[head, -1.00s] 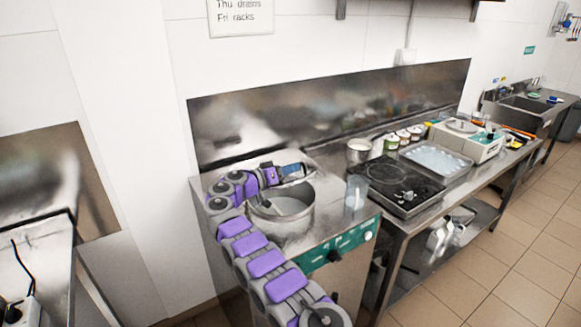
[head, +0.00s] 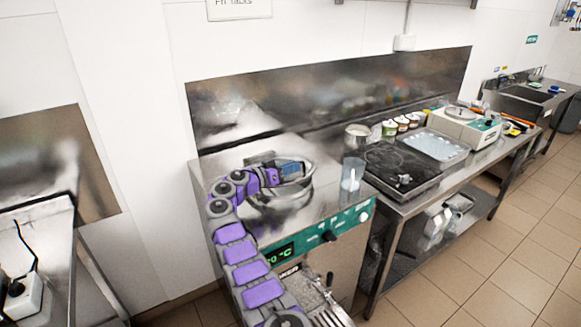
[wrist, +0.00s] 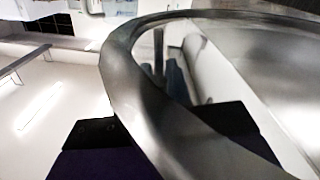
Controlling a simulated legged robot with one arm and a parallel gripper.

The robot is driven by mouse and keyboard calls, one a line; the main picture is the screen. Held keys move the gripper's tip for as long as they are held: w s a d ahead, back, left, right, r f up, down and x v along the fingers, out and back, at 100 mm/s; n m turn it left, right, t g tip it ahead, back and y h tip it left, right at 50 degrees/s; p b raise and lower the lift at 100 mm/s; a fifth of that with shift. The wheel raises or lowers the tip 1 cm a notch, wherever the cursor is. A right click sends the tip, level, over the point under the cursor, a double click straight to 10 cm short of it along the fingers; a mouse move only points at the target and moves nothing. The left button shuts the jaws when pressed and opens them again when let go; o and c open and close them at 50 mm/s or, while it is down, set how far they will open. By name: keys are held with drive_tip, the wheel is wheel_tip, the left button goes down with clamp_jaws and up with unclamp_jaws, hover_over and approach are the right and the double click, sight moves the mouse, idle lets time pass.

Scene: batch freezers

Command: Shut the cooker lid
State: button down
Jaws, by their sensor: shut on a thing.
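The cooker (head: 334,207) is a steel unit with a round opening in its top and a green front panel. Its round steel lid (head: 296,190) is tilted over the opening, partly hidden by my arm; I cannot tell how wide the gap is. My gripper (head: 302,169) is at the lid's far edge and shut on it. In the wrist view, the lid's curved metal rim (wrist: 150,92) passes between the dark fingers of my gripper (wrist: 170,122).
A clear cup (head: 352,175) stands on the cooker's right corner. To the right, a steel table holds a black hob (head: 400,168), several small tubs and a pale tray (head: 435,146). A steel splashback (head: 330,98) rises behind. Tiled floor is free at the front right.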

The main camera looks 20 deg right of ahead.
drive_tip(key=shift+f, duration=0.4)
idle(0.3)
drive_tip(key=c, duration=1.2)
unclamp_jaws()
drive_tip(key=shift+o, duration=0.2)
